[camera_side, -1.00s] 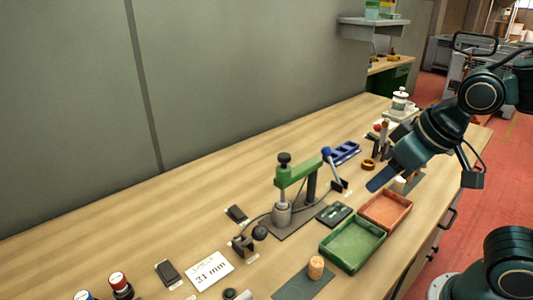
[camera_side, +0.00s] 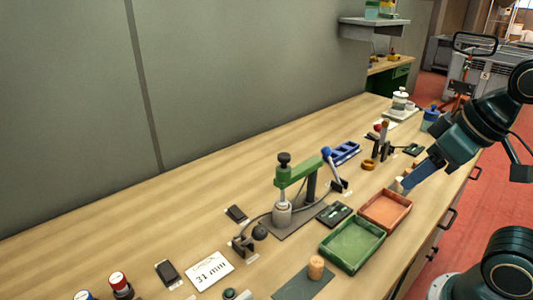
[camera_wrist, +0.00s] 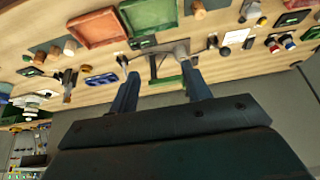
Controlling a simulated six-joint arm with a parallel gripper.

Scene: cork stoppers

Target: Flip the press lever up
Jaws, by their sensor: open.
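The green press (camera_side: 299,172) stands on a grey base plate in the middle of the bench in the side view. A lever with a blue ball knob (camera_side: 327,152) stands at its right end, the knob on top and the rod slanting down to the right. My gripper (camera_side: 408,184) is right of the press, clear of the lever, over the bench's front right part near a cork stopper (camera_side: 396,185). In the wrist view my gripper (camera_wrist: 160,70) is open, with nothing between its fingers. The press's green arm (camera_wrist: 167,81) shows beyond the fingertips, partly hidden.
An orange-red tray (camera_side: 402,224) and a green tray (camera_side: 322,250) lie before the press. A cork (camera_side: 316,267) stands on a dark mat at the front. A blue rack (camera_side: 345,152) is behind the lever. A grey wall stands behind; the bench's back left is bare.

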